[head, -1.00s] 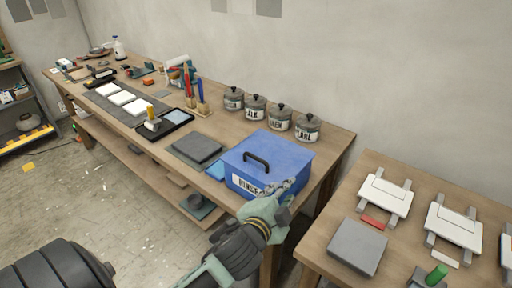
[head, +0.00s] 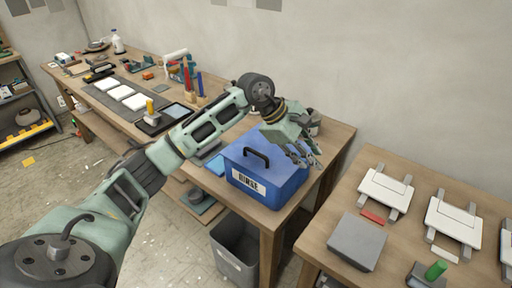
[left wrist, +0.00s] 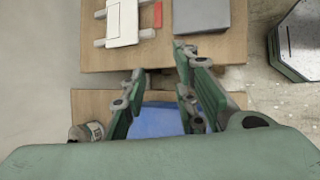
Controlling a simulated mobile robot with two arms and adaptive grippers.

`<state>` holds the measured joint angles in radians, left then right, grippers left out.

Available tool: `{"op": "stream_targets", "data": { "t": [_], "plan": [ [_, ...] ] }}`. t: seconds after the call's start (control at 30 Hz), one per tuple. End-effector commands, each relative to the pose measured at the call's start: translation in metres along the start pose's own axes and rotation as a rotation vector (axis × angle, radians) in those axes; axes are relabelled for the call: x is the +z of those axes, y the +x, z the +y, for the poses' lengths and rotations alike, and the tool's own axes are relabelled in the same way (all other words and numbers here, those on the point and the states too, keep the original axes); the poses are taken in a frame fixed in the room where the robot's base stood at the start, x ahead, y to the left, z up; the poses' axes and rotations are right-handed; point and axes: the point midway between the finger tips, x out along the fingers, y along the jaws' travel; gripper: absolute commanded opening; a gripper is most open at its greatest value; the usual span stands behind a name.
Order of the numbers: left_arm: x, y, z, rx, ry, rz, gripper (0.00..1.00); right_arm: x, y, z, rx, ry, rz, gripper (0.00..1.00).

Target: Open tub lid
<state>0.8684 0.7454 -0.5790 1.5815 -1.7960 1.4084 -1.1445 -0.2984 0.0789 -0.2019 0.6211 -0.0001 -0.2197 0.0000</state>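The blue tub (head: 262,189) with a white label stands at the right end of the long workbench. Its blue lid (head: 243,156) is on, with a black handle (head: 258,153) on top. My left gripper (head: 308,160) is over the tub's right back corner, its fingers pointing down and to the right. In the left wrist view the fingers of the left gripper (left wrist: 155,85) are spread apart with nothing between them, and part of the blue lid (left wrist: 158,121) shows below. My right gripper is not in view.
A second table (head: 318,239) at the right holds white panels (head: 386,191) and a grey block (head: 357,241). A grey bin (head: 236,248) stands below the workbench.

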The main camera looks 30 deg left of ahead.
Motion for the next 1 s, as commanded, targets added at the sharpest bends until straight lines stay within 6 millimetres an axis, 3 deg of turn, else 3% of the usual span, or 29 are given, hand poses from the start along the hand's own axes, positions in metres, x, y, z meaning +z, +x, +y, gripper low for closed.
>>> {"op": "stream_targets", "data": {
  "t": [0.03, 0.13, 0.23, 0.37, 0.47, 0.8, 1.0],
  "plan": [
    [-0.032, -0.022, 0.005, -0.03, 0.03, 0.122, 0.27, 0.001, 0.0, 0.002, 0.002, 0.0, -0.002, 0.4],
    [-0.082, -0.06, 0.004, -0.104, 0.058, 0.312, 0.27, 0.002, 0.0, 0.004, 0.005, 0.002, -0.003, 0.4],
    [-0.112, -0.091, 0.001, -0.162, 0.057, 0.434, 0.27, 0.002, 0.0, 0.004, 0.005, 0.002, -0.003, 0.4],
    [-0.13, -0.111, -0.004, -0.205, 0.05, 0.505, 0.27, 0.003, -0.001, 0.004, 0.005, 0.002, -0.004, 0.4],
    [-0.136, -0.107, -0.007, -0.216, 0.048, 0.517, 0.27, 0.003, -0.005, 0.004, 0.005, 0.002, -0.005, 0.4],
    [-0.16, -0.063, -0.017, -0.215, 0.048, 0.513, 0.27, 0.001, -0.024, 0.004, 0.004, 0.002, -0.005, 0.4],
    [-0.168, -0.049, -0.019, -0.211, 0.049, 0.513, 0.27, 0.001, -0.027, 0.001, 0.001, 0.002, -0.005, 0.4]
  ]
}}
